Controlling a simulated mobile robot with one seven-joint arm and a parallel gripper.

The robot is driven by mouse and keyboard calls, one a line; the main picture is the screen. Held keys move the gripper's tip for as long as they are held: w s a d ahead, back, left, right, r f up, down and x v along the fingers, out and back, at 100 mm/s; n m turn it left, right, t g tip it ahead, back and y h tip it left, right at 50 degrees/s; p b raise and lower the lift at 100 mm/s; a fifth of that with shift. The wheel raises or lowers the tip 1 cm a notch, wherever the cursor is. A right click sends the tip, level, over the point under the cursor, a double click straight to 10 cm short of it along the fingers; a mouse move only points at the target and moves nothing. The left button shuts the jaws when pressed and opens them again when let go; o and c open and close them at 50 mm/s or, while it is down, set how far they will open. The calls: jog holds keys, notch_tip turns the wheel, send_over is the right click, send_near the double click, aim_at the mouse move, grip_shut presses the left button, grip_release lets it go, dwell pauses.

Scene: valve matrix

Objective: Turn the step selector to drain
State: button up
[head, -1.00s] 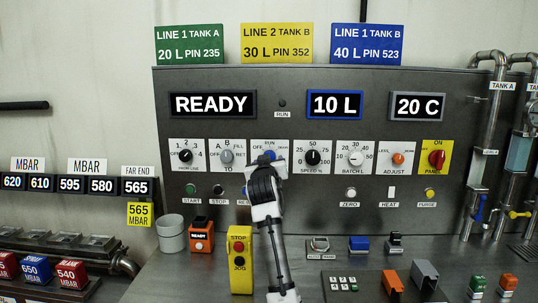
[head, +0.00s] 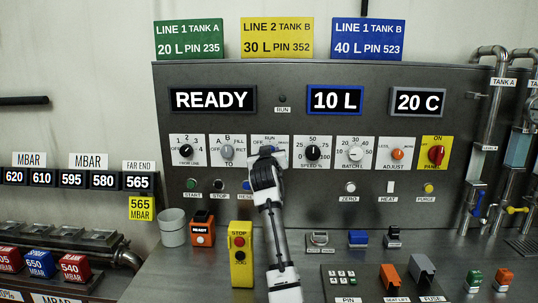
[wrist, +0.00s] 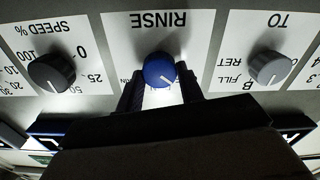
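The blue knob (wrist: 159,70) sits on a white plate marked RINSE in the wrist view, where the print is upside down. A pale pointer line on it aims to the lower right there. My gripper (wrist: 161,88) is open, with one dark finger on each side of the knob's near edge. I cannot tell whether the fingers touch it. In the head view my gripper (head: 267,158) covers most of the knob's plate (head: 282,139); RUN and OFF show at its top. I cannot see a DRAIN mark.
The grey TO knob (wrist: 268,67) and the black SPEED knob (wrist: 51,72) flank the blue knob closely. A row of push buttons lies below. A READY screen (head: 212,99) is above. A yellow STOP/JOG box (head: 241,268) stands on the bench beside my arm.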

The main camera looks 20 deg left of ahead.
jog(key=shift+c, duration=1.4)
jog(key=shift+m, duration=0.3)
jog(key=m, duration=1.9)
jog(key=shift+d+f, duration=0.15)
jog(key=shift+m, duration=0.4)
jog(key=o, duration=1)
